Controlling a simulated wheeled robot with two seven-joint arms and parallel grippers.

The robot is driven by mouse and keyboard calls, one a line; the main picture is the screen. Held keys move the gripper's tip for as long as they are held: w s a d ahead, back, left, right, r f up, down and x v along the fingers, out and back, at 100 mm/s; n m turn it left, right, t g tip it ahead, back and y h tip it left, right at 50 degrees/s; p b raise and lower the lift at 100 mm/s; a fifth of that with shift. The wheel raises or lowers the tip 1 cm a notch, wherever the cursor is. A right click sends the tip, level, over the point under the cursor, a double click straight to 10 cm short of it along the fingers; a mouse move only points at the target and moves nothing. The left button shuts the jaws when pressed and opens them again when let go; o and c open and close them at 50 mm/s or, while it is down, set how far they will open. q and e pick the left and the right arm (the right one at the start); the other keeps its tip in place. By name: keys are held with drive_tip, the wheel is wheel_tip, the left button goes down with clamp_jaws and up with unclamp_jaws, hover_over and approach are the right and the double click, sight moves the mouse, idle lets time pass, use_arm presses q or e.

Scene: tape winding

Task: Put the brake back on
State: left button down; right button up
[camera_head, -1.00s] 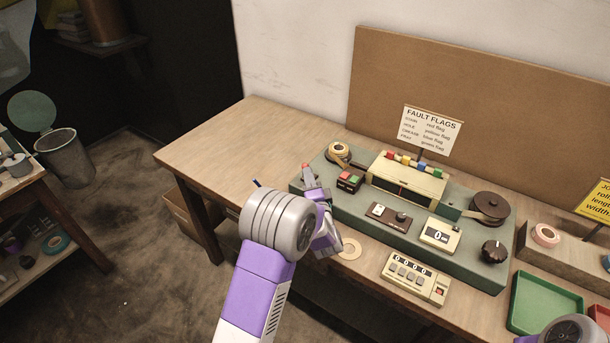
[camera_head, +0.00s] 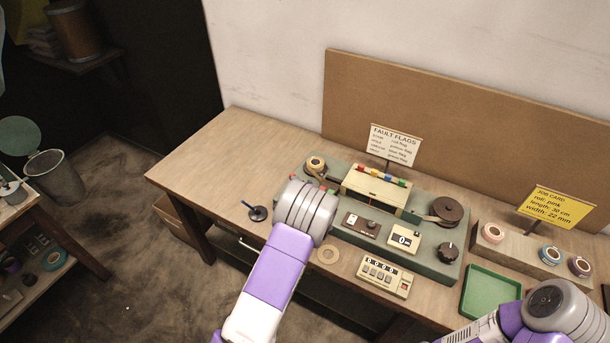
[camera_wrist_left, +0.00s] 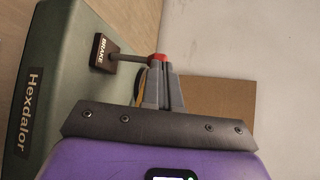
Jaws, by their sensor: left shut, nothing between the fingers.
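The brake shows in the left wrist view as a dark block labelled BRAKE (camera_wrist_left: 104,52) on the green machine. A thin dark lever (camera_wrist_left: 128,61) runs from it to a red knob (camera_wrist_left: 159,57). My left gripper (camera_wrist_left: 162,68) is shut, with its grey fingertips right at the red knob. I cannot tell whether they touch it. In the head view my left wrist hides the brake block and the fingers; a small red spot (camera_head: 293,177) shows just above the wrist. The tape machine (camera_head: 432,266) stands on the bench. My right gripper is out of view.
A black spindle stand (camera_head: 257,213) is left of my left wrist. A green tray (camera_head: 491,292) is at right. The bench's left end (camera_head: 215,160) is clear.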

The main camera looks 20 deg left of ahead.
use_arm(q)
drive_tip(key=shift+b, duration=0.4)
drive_tip(key=shift+s, duration=0.1)
drive_tip(key=shift+s+d+r+p, duration=0.2)
drive_tip(key=shift+d+r+p, duration=0.05)
drive_tip(key=shift+p, duration=0.2)
drive_tip(key=p+v, duration=0.2)
drive_tip(key=shift+s+d+r, duration=0.15)
drive_tip(key=shift+d+r, duration=0.15)
drive_tip(key=shift+r, duration=0.1)
drive_tip(key=r+v, duration=0.1)
drive_tip(key=v, duration=0.9)
drive_tip(key=shift+p, duration=0.35)
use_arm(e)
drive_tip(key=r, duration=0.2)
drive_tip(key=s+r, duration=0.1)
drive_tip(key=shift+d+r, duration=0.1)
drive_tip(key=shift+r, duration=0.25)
use_arm(q)
drive_tip(key=shift+d, duration=0.1)
